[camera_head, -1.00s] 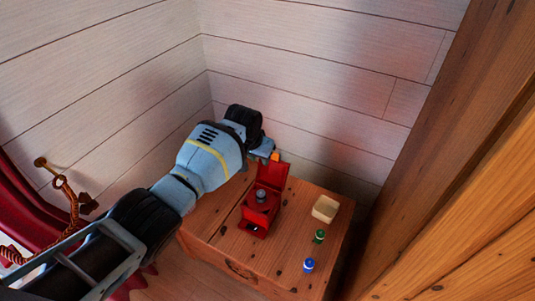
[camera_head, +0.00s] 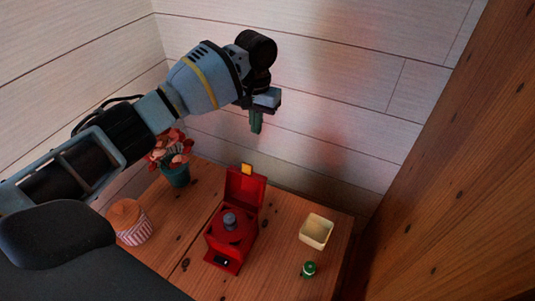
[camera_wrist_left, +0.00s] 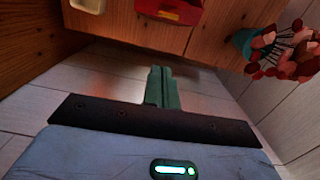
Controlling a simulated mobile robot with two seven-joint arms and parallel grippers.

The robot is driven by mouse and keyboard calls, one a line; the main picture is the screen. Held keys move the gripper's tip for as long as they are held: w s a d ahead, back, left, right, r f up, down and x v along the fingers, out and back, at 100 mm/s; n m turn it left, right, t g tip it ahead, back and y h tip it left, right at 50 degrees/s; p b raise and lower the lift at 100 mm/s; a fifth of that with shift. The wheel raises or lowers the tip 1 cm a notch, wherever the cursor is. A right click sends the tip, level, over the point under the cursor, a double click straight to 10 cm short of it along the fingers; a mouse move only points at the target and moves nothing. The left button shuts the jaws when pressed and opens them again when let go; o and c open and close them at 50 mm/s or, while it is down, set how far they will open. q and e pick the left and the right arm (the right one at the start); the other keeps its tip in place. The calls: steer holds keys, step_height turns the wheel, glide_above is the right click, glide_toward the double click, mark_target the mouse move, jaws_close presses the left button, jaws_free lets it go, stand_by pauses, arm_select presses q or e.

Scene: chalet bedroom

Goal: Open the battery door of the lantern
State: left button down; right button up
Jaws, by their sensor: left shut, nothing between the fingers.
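The red lantern (camera_head: 232,236) stands on the wooden table. Its red door (camera_head: 244,188), with a yellow latch (camera_head: 246,169) at the top edge, stands raised at the back. The opened body shows a grey knob (camera_head: 229,220). My left gripper (camera_head: 256,124) is shut and empty, above and behind the lantern and apart from it. In the left wrist view its green fingers (camera_wrist_left: 162,88) are together, and part of the lantern (camera_wrist_left: 170,10) shows at the top edge. My right gripper is not in view.
A cream tray (camera_head: 316,232) and a small green battery-like cylinder (camera_head: 308,270) are right of the lantern. A potted plant (camera_head: 175,172) and a cupcake-shaped thing (camera_head: 132,226) stand to the left. Plank walls close in behind, and a wooden panel (camera_head: 445,170) stands at the right.

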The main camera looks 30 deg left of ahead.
arm_select(q)
steer(key=shift+s, duration=0.1)
steer(key=s+f+b, duration=0.1)
steer(key=s+f, duration=0.3)
steer(key=f, duration=0.4)
steer(key=shift+d+f, duration=0.15)
steer(key=shift+f, duration=0.05)
stand_by(0.3)
steer(key=shift+s, duration=0.1)
